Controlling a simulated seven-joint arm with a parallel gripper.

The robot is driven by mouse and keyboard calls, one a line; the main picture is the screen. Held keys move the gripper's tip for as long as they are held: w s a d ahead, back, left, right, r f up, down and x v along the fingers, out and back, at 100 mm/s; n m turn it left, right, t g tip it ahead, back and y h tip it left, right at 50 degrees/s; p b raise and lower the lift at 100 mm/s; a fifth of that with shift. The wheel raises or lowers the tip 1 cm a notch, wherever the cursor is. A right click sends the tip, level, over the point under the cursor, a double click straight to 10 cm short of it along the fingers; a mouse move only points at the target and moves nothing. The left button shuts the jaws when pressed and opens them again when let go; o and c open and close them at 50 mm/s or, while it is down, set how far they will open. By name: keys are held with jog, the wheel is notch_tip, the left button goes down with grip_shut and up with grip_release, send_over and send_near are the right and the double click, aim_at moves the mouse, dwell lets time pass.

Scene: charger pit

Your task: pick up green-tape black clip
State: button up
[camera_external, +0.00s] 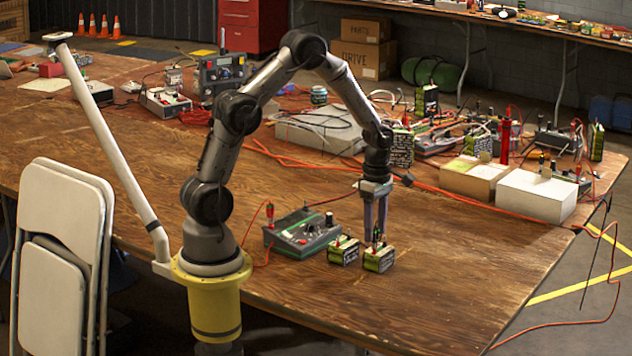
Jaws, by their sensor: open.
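Two small green-and-black battery blocks stand side by side near the table's front edge, a left block (343,251) and a right block (379,259). Small clips (377,243) stand up on top of the right block. They look dark with some red, and are too small for me to tell which has green tape. My gripper (375,230) points straight down over the right block, its two fingers apart on either side of the clip tops. It is open, and I cannot tell whether the fingers touch a clip.
A grey-green meter box (302,233) with a red plug and orange wire sits just left of the blocks. White boxes (536,196) and cluttered wires lie farther back right. The wooden table (450,260) is clear to the right of the blocks.

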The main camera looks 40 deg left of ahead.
jog(key=shift+f, duration=0.4)
jog(key=shift+c, duration=0.2)
grip_shut()
jog(key=shift+r, duration=0.15)
jog(key=shift+r, duration=0.55)
jog(key=s+a+r, duration=0.5)
jog(key=s+r, duration=0.6)
jog(key=s, duration=0.2)
jog(key=shift+a+r, duration=0.2)
jog(key=shift+r, duration=0.15)
